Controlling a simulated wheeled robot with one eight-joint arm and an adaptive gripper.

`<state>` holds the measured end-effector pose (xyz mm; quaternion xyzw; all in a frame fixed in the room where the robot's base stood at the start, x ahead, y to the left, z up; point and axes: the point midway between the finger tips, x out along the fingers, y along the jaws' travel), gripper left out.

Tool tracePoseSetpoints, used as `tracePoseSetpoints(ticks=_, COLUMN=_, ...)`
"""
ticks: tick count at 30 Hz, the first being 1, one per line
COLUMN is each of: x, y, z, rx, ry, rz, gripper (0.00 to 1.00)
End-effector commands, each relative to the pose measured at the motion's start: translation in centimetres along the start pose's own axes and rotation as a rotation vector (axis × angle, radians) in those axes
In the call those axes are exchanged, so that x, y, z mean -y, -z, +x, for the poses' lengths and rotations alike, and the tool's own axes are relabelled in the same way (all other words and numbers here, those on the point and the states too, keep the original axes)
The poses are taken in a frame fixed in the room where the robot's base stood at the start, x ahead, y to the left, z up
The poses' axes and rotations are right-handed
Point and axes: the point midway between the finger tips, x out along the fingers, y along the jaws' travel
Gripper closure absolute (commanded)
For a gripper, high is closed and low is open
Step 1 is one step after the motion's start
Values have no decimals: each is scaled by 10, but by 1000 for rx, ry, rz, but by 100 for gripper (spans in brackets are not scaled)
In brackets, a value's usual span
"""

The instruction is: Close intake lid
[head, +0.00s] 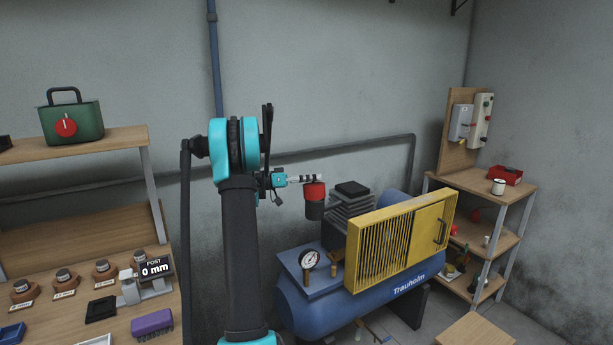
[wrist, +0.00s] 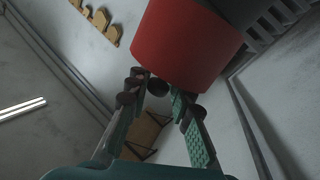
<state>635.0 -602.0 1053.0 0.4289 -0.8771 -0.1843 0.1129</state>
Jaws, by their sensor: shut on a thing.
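The red intake lid (head: 314,190) shows at the top of a dark cylinder (head: 314,211) beside the compressor's finned head. Whether it sits fully flush I cannot tell. In the wrist view the red part (wrist: 185,45) fills the upper middle, just past my fingertips. My gripper (head: 318,178) reaches in from the left at the lid's top edge. In the wrist view my gripper (wrist: 158,92) has its fingers on both sides of a small dark knob (wrist: 158,86) next to the red part and is shut on it.
The blue compressor tank (head: 350,306) carries a yellow slatted guard (head: 400,240), a gauge (head: 309,259) and black fins (head: 350,205) right of the lid. A shelf (head: 480,182) stands at right, a workbench (head: 75,310) at left. Open wall space lies above the lid.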

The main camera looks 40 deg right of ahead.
Motion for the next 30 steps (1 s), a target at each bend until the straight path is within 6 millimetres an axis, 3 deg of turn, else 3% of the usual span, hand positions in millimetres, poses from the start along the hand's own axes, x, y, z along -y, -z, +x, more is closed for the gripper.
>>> tracePoseSetpoints(ticks=9, x=-11, y=-14, z=6, rx=32, ry=6, rz=63, gripper=100)
tracePoseSetpoints(ticks=28, x=-13, y=-21, z=8, rx=36, ry=6, rz=58, gripper=100)
tracePoseSetpoints(ticks=29, x=-13, y=-21, z=8, rx=36, ry=6, rz=58, gripper=76)
tracePoseSetpoints(ticks=30, x=-13, y=-21, z=8, rx=36, ry=6, rz=58, gripper=71)
